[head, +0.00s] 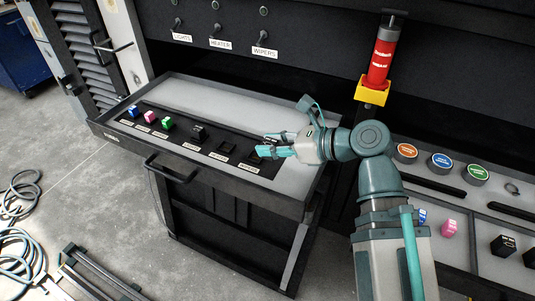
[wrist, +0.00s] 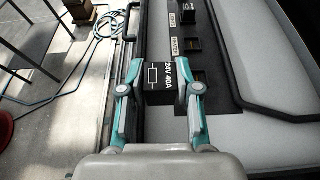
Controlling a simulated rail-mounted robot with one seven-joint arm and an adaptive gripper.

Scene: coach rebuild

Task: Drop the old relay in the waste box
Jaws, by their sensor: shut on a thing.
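My gripper (head: 265,145) is over the right end of the relay row in the pulled-out drawer (head: 188,97). In the wrist view my gripper (wrist: 160,88) is shut on a black relay (wrist: 162,76) marked 24V 40A. The relay's lower end is hidden, and in the head view the fingers hide most of it. Blue (head: 134,111), pink (head: 150,117), green (head: 167,124) and black (head: 199,133) relays sit at the row's left. Empty dark sockets (head: 222,148) lie between them and my gripper. I cannot identify a waste box in either view.
A right-hand bench holds round labelled items (head: 442,160), a pink relay (head: 448,228) and black relays (head: 503,245). A red cylinder (head: 381,62) in a yellow holder stands behind my arm. The drawer handle (head: 170,167) juts out in front. Hoses (head: 22,245) lie on the floor.

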